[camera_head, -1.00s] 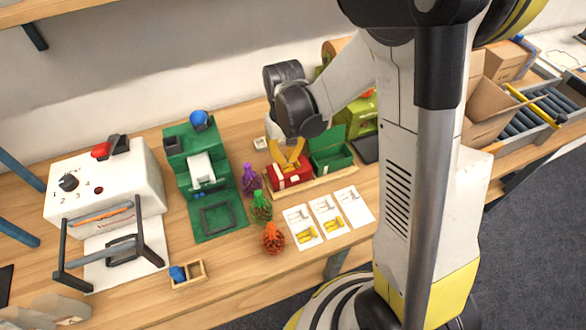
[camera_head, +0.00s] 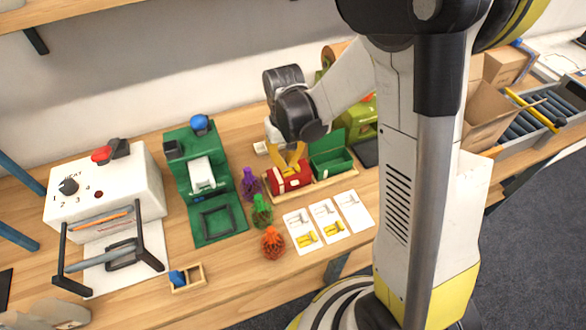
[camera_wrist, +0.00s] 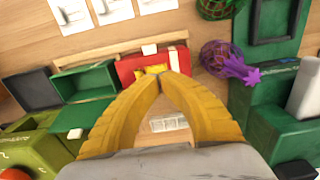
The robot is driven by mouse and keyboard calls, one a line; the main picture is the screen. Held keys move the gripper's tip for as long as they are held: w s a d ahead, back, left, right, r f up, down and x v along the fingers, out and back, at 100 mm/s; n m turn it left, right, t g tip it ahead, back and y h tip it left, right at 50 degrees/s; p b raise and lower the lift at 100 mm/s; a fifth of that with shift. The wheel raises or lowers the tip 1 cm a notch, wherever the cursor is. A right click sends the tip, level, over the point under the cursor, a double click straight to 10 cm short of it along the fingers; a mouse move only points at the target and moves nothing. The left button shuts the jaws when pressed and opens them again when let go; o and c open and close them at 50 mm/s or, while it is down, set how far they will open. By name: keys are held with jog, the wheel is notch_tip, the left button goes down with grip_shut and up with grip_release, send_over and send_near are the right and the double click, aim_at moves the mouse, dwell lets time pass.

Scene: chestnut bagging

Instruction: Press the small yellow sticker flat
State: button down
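A red box (camera_head: 290,180) with a white band sits in a wooden tray, left of an open green box (camera_head: 331,163). In the wrist view the red box (camera_wrist: 128,68) lies just beyond my fingertips, and a small yellow sticker (camera_wrist: 152,70) shows on it, partly hidden by the fingers. My gripper (camera_wrist: 160,78) has yellow fingers whose tips meet, with nothing seen between them. In the head view my gripper (camera_head: 291,167) is right over the red box; I cannot tell whether it touches. I cannot tell whether the sticker lies flat.
Purple (camera_head: 250,182), green (camera_head: 262,210) and orange (camera_head: 272,243) net bags stand left of the tray. Picture cards (camera_head: 328,220) lie in front. A green press (camera_head: 197,165) and a white heat sealer (camera_head: 105,190) stand farther left.

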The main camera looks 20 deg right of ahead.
aim_at(286, 172)
jog(key=shift+f+b, duration=1.65)
jog(key=shift+f, duration=0.15)
dwell(1.8)
dwell(0.7)
jog(key=shift+r+p, duration=2.45)
jog(key=shift+r, duration=1)
jog(key=shift+r, duration=0.1)
jog(key=shift+r, duration=0.25)
jog(key=s+r+t, duration=0.7)
jog(key=s+r, duration=0.5)
jog(key=r, duration=0.3)
jog(key=shift+s+b, duration=0.3)
jog(key=shift+s, duration=0.1)
